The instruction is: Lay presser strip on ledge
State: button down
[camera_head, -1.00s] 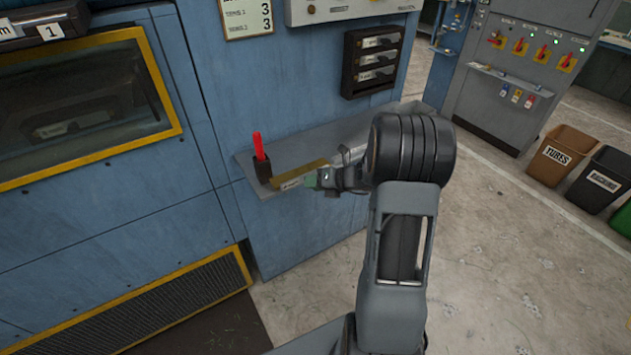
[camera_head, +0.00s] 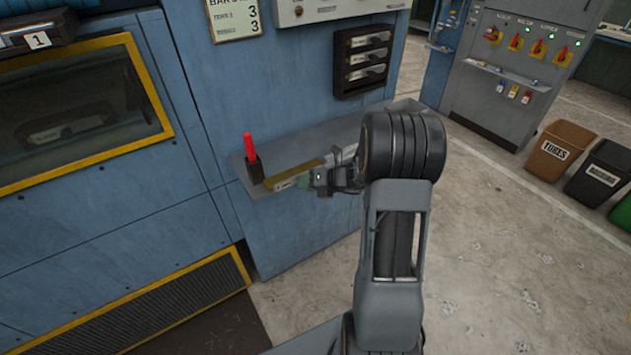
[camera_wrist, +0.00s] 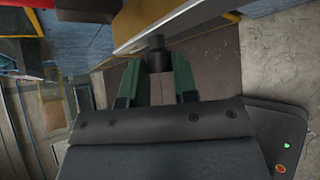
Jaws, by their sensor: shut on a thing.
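The presser strip (camera_head: 285,184) is a brass-coloured bar with a pale label on its front, at the left part of the grey ledge (camera_head: 333,138) in the head view. In the wrist view the strip (camera_wrist: 140,25) runs across the top, with a dark round knob (camera_wrist: 157,60) below it. My gripper (camera_wrist: 157,72) has its two green fingers on either side of this knob and is shut on it. In the head view my gripper (camera_head: 312,181) is at the strip's front side. Whether the strip rests on the ledge or hovers just above it, I cannot tell.
A red marker (camera_head: 249,147) stands upright in a dark holder (camera_head: 254,168) at the ledge's left end, close to the strip. A black drawer rack (camera_head: 364,60) hangs on the blue wall above. Bins (camera_head: 560,153) stand on open floor at right.

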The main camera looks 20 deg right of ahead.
jog(key=shift+w+a, duration=0.15)
jog(key=shift+a, duration=0.15)
jog(key=shift+f, duration=0.25)
jog(key=shift+d, duration=0.1)
jog(key=c, duration=0.8)
grip_release()
